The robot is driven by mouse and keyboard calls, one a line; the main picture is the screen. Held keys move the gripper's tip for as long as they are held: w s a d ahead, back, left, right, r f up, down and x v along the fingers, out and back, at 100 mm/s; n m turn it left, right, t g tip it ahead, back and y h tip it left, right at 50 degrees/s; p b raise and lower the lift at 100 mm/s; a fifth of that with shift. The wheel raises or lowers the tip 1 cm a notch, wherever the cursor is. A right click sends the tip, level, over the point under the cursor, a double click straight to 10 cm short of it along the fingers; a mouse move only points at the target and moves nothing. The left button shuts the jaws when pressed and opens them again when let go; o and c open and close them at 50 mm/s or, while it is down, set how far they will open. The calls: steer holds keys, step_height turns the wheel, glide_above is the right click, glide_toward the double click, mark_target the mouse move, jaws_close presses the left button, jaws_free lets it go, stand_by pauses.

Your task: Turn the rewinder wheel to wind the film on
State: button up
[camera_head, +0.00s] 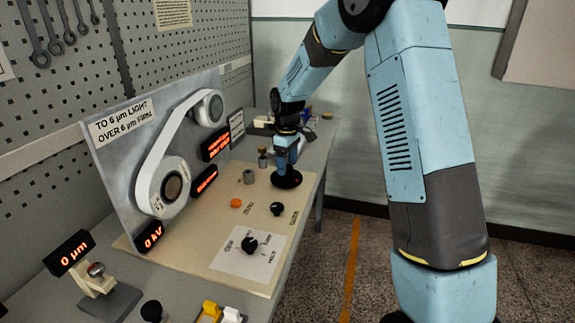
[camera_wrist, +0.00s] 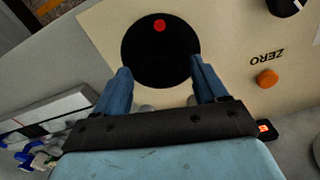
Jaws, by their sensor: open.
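The rewinder wheel appears to be the black disc with a red dot (camera_wrist: 152,65) on the cream panel; in the head view it is the black disc (camera_head: 288,181) under the arm's end. My gripper (camera_wrist: 160,72) is open, its blue fingers apart at the two sides of the disc's near part. I cannot tell whether they touch it. In the head view my gripper (camera_head: 287,160) points down over the disc. A pale film band (camera_head: 165,140) runs between a lower reel (camera_head: 160,187) and an upper reel (camera_head: 208,108) on the upright panel.
An orange button (camera_wrist: 267,79) marked ZERO and a black knob (camera_wrist: 285,4) lie right of the disc in the wrist view. A black dial (camera_head: 249,245) sits on a white card. Red displays (camera_head: 215,142) stand beside the reels. A gauge block (camera_head: 105,295) is at front left.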

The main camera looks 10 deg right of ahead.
steer(key=shift+f, duration=0.45)
steer(key=c, duration=1.1)
